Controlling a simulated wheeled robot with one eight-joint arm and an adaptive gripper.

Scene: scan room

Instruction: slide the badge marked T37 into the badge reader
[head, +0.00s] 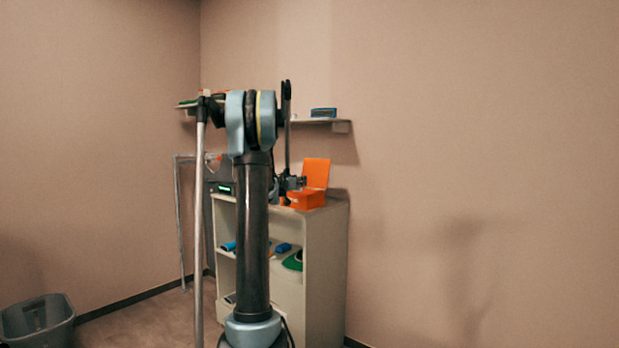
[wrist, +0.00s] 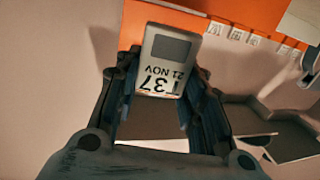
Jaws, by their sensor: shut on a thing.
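The print appears upside down in the wrist view. In the head view my gripper (head: 292,183) is above the cabinet top, beside the orange box; the badge cannot be made out there. A dark device with a green lit display (head: 225,189), which looks like the badge reader, stands on the cabinet left of my arm. My arm partly hides it, and its slot cannot be seen.
An open orange box (head: 306,200) stands on the right of the cabinet (head: 327,260); orange also shows behind the badge in the wrist view (wrist: 250,15). A wall shelf (head: 320,121) holds a blue item (head: 323,112). A grey bin (head: 38,320) is at lower left.

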